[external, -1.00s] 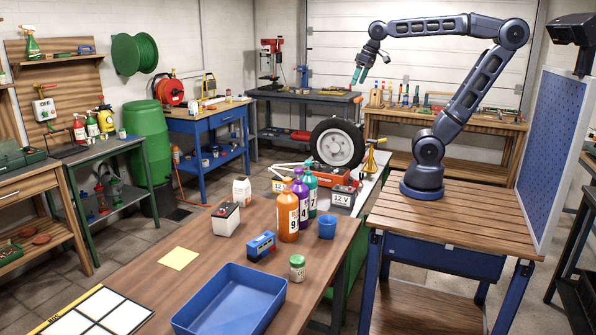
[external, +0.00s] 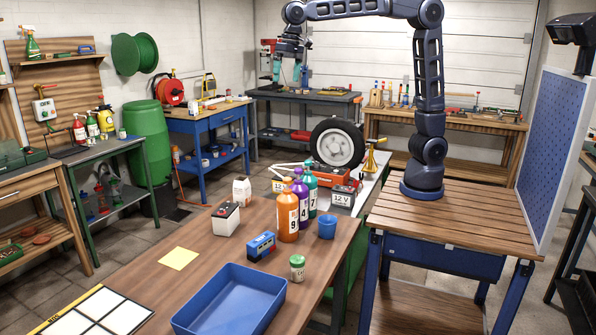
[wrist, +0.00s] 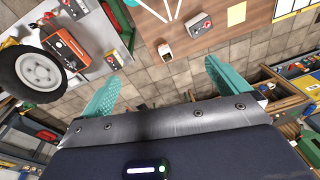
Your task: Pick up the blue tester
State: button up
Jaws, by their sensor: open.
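The blue tester (external: 261,246) is a small blue box with a dark face. It stands on the brown workbench (external: 205,259), behind the blue tray, in the external view. I cannot make it out in the wrist view. My gripper (external: 287,72) is raised high, far behind and above the tester. Its two teal fingers point down. In the wrist view my gripper (wrist: 162,88) has its fingers wide apart with nothing between them.
A white-and-black battery (external: 226,219) and the orange bottle (external: 288,217) flank the tester. The blue tray (external: 231,300), a green jar (external: 297,268) and a blue cup (external: 327,227) are nearby. A tyre (external: 337,144) stands at the back. The bench around the yellow note (external: 179,258) is clear.

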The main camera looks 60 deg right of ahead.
jog(key=a+f, duration=0.4)
jog(key=a, duration=1.1)
jog(key=m+g+h, duration=0.1)
send_over(261, 239)
jog(key=w, duration=0.1)
notch_tip(261, 239, down, 5)
notch_tip(261, 239, down, 32)
jog(key=shift+d+f, duration=0.1)
notch_tip(261, 239, down, 6)
jog(key=shift+f, duration=0.1)
jog(key=shift+s+f, duration=0.2)
jog(key=shift+f, duration=1.1)
jog(key=shift+s+f, duration=0.2)
jog(key=shift+f, duration=1.1)
jog(key=shift+c, duration=0.2)
jog(key=c, duration=0.7)
